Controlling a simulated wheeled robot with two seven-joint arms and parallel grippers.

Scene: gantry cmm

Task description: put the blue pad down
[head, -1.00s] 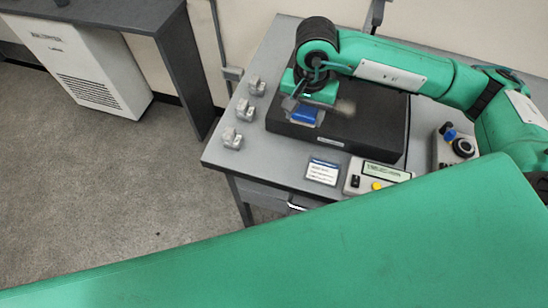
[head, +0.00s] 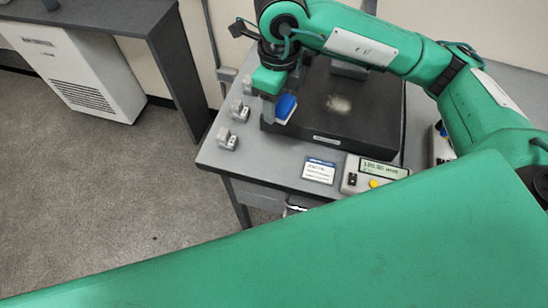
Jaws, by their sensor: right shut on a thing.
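The blue pad (head: 286,107) is a small blue block in the head view, at the left edge of the black slab (head: 345,115) on the grey table. My right gripper (head: 272,108) comes in from the right and points down, shut on the pad. The gripper body partly hides the pad, and I cannot tell whether the pad touches the slab. A pale smudge (head: 339,104) shows on top of the slab. My left gripper is not in view.
Several small grey metal blocks (head: 228,140) stand along the table's left side. A label card (head: 319,171) and a display box (head: 378,174) with a yellow button sit at the table's front. A white cabinet (head: 78,75) stands at the left. The floor between is clear.

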